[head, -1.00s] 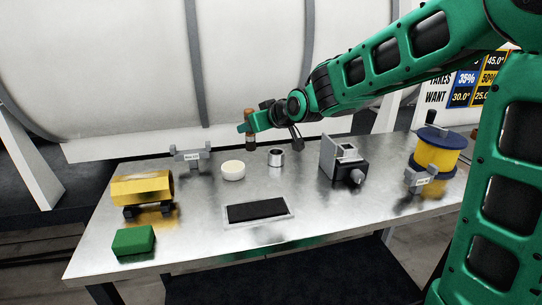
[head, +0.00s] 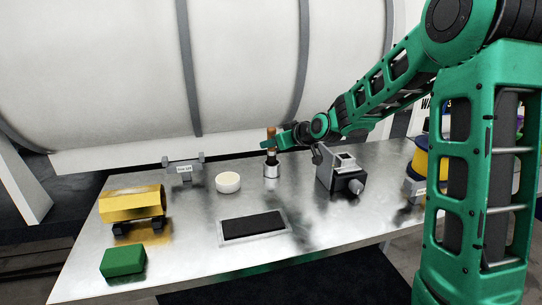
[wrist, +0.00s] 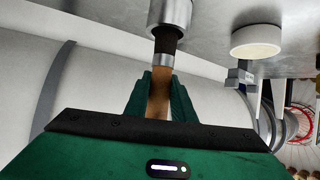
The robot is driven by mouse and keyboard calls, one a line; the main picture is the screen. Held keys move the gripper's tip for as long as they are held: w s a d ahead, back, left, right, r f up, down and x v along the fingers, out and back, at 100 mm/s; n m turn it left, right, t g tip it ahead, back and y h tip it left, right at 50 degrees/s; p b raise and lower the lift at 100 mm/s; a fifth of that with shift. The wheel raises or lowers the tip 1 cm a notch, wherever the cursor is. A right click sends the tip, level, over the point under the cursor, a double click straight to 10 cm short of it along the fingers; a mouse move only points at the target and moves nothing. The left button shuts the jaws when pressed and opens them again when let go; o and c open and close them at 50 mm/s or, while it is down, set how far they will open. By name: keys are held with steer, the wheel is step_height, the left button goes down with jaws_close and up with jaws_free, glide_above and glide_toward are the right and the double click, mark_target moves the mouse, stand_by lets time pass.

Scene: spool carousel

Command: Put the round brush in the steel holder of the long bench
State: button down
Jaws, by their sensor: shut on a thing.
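My gripper (head: 270,142) is shut on the round brush (head: 271,133) by its brown wooden handle, which also shows between the green fingers in the wrist view (wrist: 158,95). The brush is upright, with a metal band and dark bristles pointing down. The steel holder (head: 271,171) is a short round cup standing on the long bench (head: 180,240). In the wrist view the bristle end meets the mouth of the holder (wrist: 172,12), and its tip is hidden there. I cannot tell how deep it sits.
A round cream dish (head: 228,183) stands left of the holder, and a grey box-shaped fixture (head: 342,172) stands right. A labelled grey bracket (head: 184,170), yellow block (head: 132,204), green block (head: 123,261) and dark pad (head: 252,225) are also on the bench. A large white tank (head: 100,75) rises behind.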

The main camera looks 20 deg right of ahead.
mark_target(275, 152)
steer(key=shift+f, duration=2.05)
steer(key=shift+f, duration=0.2)
steer(key=c, duration=1.5)
jaws_free()
steer(key=shift+r, duration=0.1)
